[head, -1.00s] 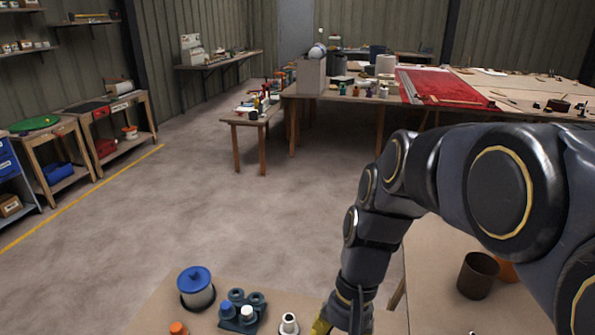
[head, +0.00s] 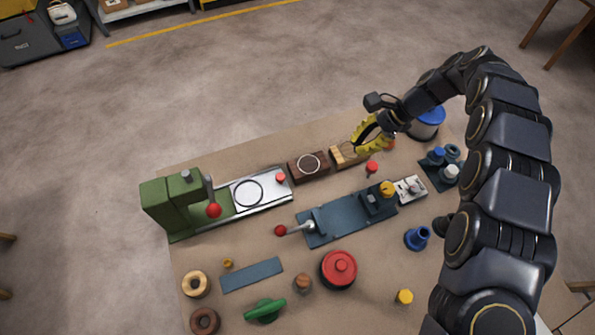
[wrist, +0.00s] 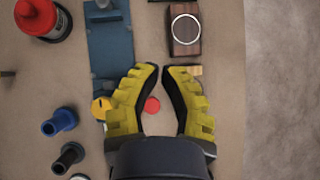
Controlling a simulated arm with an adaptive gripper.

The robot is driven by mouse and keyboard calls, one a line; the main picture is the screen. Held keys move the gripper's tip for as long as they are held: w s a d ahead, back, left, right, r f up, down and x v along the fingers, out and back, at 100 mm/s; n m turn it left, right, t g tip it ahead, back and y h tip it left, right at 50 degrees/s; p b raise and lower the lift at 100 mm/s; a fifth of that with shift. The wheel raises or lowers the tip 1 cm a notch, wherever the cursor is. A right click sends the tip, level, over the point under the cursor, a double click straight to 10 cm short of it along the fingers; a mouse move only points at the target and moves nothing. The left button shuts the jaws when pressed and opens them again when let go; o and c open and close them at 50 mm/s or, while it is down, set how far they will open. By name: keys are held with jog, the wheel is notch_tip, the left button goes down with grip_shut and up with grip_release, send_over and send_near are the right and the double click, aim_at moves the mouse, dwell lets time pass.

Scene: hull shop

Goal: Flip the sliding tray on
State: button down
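A silver tray (head: 272,197) with a dark ring on top and a small red knob (head: 280,177) extends right from a green press-like machine (head: 163,205). The machine has a red-tipped lever (head: 213,210). A blue slide-like fixture (head: 340,218) lies in front, with a red-tipped lever (head: 281,230) at its left end; part of the fixture shows in the wrist view (wrist: 110,45). I cannot tell for certain which is the sliding tray.
A dark wooden block with a white ring (head: 309,165) and a pale wooden piece (head: 348,153) lie behind the fixture. A red round pot (head: 338,268), a green handle (head: 265,310), blue bar (head: 251,274) and blue-lidded jar (head: 428,122) stand around.

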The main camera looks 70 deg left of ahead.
aim_at(241, 199)
jog(key=shift+g, duration=0.3)
jog(key=s+a+f, duration=0.2)
jog(key=shift+s+a+f, duration=0.3)
jog(key=shift+f, duration=0.05)
jog(key=x, duration=1)
jog(key=shift+s+d+f, duration=0.15)
jog(key=shift+f, duration=0.05)
jog(key=shift+s+a, duration=0.25)
jog(key=shift+s, duration=0.9)
jog(key=shift+s+a+f, duration=0.1)
jog(key=shift+s+f, duration=0.05)
jog(key=shift+s, duration=0.5)
jog(key=s, duration=1)
jog(key=shift+s, duration=0.35)
